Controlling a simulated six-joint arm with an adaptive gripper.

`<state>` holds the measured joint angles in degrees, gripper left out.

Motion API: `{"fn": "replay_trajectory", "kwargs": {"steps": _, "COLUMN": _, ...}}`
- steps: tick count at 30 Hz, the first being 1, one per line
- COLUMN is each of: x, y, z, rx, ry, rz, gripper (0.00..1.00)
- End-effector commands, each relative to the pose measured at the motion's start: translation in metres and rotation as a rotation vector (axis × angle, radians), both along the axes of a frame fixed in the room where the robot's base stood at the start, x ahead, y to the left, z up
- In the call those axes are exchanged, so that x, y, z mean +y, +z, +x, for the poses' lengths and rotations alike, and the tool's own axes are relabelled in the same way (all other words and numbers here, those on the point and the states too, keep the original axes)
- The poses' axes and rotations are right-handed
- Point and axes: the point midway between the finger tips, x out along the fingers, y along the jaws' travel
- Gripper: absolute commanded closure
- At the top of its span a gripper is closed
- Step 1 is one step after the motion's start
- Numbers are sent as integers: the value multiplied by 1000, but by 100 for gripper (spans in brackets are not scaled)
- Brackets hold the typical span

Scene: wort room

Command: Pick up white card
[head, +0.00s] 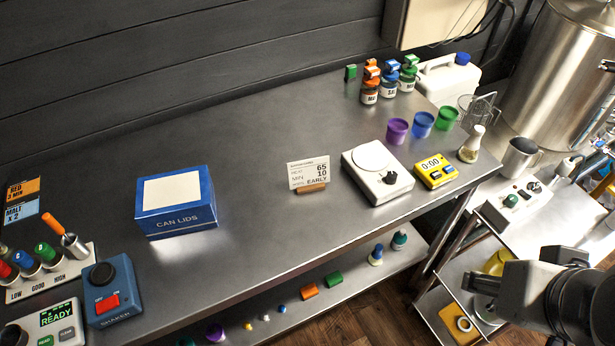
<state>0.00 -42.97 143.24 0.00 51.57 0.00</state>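A white card (308,171) with printed text, including "65", "10" and "EARLY", stands upright in a small wooden holder (311,188) near the middle of the steel bench. A plain white rectangle (172,189) also lies on top of the blue "CAN LIDS" box (176,212); I cannot tell whether it is a loose card or part of the lid. My gripper (484,284) appears at the lower right, off the bench's front edge and well apart from both. Its fingers are small and dark, so their opening is unclear.
Right of the card are a white scale-like device (378,172), a yellow timer (435,171), a flask (471,145), and purple, blue and green cups (422,124). Small jars (370,92) stand behind. A shaker box (112,290) is at left. Bench (255,190) around the card is clear.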

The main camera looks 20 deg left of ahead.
Motion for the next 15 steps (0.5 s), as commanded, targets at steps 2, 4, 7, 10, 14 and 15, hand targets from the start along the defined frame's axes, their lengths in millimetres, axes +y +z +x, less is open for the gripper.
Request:
{"fn": "replay_trajectory", "kwargs": {"steps": 2, "x": 0, "y": 0, "z": 0, "rx": 0, "ry": 0, "rz": 0, "gripper": 30}}
{"fn": "replay_trajectory", "kwargs": {"steps": 4, "x": 0, "y": 0, "z": 0, "rx": 0, "ry": 0, "rz": 0, "gripper": 12}}
{"fn": "replay_trajectory", "kwargs": {"steps": 7, "x": 0, "y": 0, "z": 0, "rx": 0, "ry": 0, "rz": 0, "gripper": 11}}
{"fn": "replay_trajectory", "kwargs": {"steps": 10, "x": 0, "y": 0, "z": 0, "rx": 0, "ry": 0, "rz": 0, "gripper": 11}}
{"fn": "replay_trajectory", "kwargs": {"steps": 14, "x": 0, "y": 0, "z": 0, "rx": 0, "ry": 0, "rz": 0, "gripper": 11}}
{"fn": "replay_trajectory", "kwargs": {"steps": 15, "x": 0, "y": 0, "z": 0, "rx": 0, "ry": 2, "rz": 0, "gripper": 11}}
